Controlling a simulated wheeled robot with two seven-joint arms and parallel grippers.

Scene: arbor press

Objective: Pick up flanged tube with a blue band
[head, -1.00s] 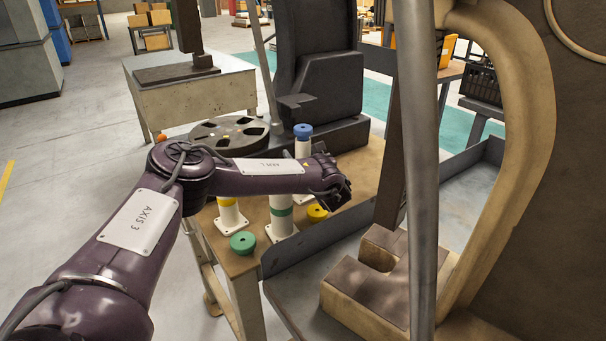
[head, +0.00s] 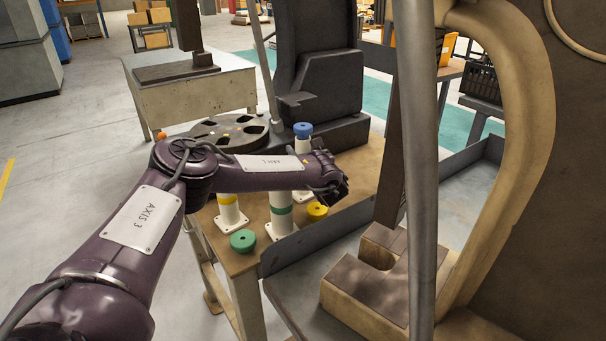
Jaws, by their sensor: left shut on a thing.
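The white flanged tube with the blue band stands upright behind my left forearm. Its white upper part (head: 302,147) and part of its flange show, with a blue ring-shaped piece (head: 303,130) on top. Its middle, where a band could be, is hidden by my arm. A tube with a yellow band (head: 229,210) and one with a green band (head: 281,212) stand nearer. My right gripper is out of view.
A green ring (head: 243,240) and a yellow ring (head: 317,210) lie on the wooden table (head: 350,179). A dark slotted disc (head: 229,132) is behind my arm. The large press frame (head: 523,120) and a grey post (head: 419,160) block the right.

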